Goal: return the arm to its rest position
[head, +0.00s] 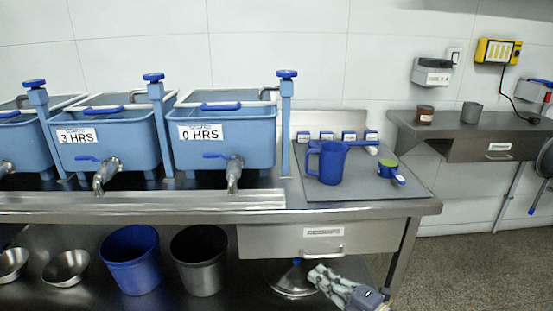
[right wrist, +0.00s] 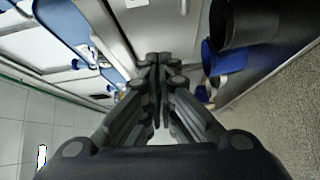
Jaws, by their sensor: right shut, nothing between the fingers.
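My right gripper (head: 322,275) is low in the head view, in front of the counter and below its drawer (head: 310,240). Its forearm comes in from the bottom edge. In the right wrist view the gripper (right wrist: 158,62) has its fingers together, with nothing between them. My left gripper is in neither view.
The steel counter (head: 370,210) carries blue tanks (head: 222,145) with taps, and a grey mat (head: 390,187) with a blue jug (head: 328,165). Below are a blue bin (head: 132,262), a dark bin (head: 200,262) and steel bowls (head: 67,268). The floor (head: 480,275) at the right is clear.

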